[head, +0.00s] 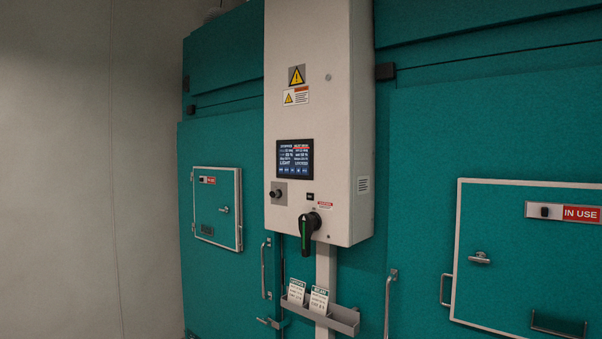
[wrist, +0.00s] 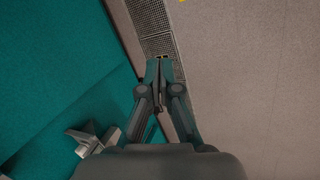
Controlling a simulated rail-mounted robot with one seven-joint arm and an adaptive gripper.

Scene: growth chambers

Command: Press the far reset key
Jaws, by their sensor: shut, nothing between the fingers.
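The control box (head: 312,130) hangs between teal chamber fronts in the head view, with a lit screen (head: 295,159) on its face. A black round control (head: 277,194) sits on a small grey plate below the screen. A small dark label or key (head: 310,197) is to its right, too small to read. I cannot tell which part is the far reset key. My gripper (wrist: 161,62) shows only in the wrist view. Its fingers are together and empty, over a grated strip and apart from the control box.
A black rotary switch (head: 308,228) juts from the box's lower face. A grey tray (head: 342,320) with two cards sits below. Chamber doors (head: 217,208) with handles flank the box.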

